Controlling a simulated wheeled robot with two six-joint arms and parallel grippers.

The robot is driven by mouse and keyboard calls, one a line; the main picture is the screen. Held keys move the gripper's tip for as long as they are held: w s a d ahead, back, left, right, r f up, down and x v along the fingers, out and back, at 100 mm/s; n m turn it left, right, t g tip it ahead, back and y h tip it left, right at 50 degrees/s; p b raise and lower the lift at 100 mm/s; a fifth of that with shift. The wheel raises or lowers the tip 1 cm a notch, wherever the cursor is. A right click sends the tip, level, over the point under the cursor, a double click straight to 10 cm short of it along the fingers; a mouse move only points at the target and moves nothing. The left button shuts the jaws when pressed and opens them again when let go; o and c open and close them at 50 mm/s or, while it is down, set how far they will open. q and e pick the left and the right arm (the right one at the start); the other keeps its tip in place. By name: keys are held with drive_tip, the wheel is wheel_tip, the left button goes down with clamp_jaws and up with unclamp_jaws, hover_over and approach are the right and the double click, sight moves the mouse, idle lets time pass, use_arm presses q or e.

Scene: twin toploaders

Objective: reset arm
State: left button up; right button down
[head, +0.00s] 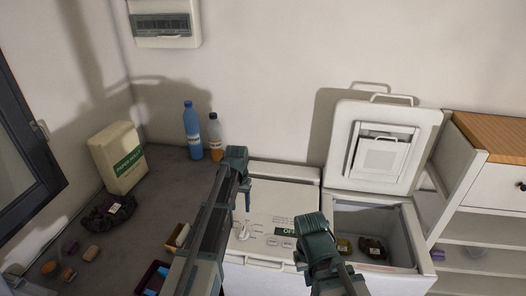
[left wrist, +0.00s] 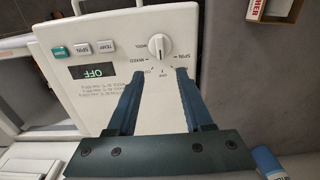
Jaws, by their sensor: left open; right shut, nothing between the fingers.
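The left toploader (head: 272,203) has its lid down, and its panel shows a white dial, buttons and a display reading OFF. The panel (left wrist: 120,40) also shows in the left wrist view, with the dial (left wrist: 159,46) just beyond my fingertips. My left gripper (head: 241,203) is open and empty above this machine; its spread fingers also show in the left wrist view (left wrist: 160,74). The right toploader (head: 408,235) has its lid (head: 343,150) raised and dark bundles (head: 372,248) in its tub. My right gripper (head: 302,258) is shut and empty in front of the machines.
The grey counter (head: 165,185) at left bears a detergent container (head: 118,160), a blue bottle (head: 192,135), an orange bottle (head: 215,140), a dark bundle (head: 108,213) and small blocks. A shelf unit (head: 480,235) stands at right.

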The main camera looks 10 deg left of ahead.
use_arm(q)
drive_tip(key=s+d+f+m+b, duration=0.1)
drive_tip(key=s+d, duration=0.3)
drive_tip(key=s, duration=0.4)
drive_tip(key=s+d+f+m+b, duration=0.1)
drive_tip(key=s+d+f+b, duration=0.2)
drive_tip(key=s+d, duration=0.2)
drive_tip(key=s+d+f+m+y+b, duration=0.1)
drive_tip(key=s+d, duration=0.3)
drive_tip(key=s, duration=0.7)
drive_tip(key=shift+s+d+f+b, duration=0.2)
drive_tip(key=shift+s+f+b, duration=0.2)
drive_tip(key=shift+f+b, duration=0.2)
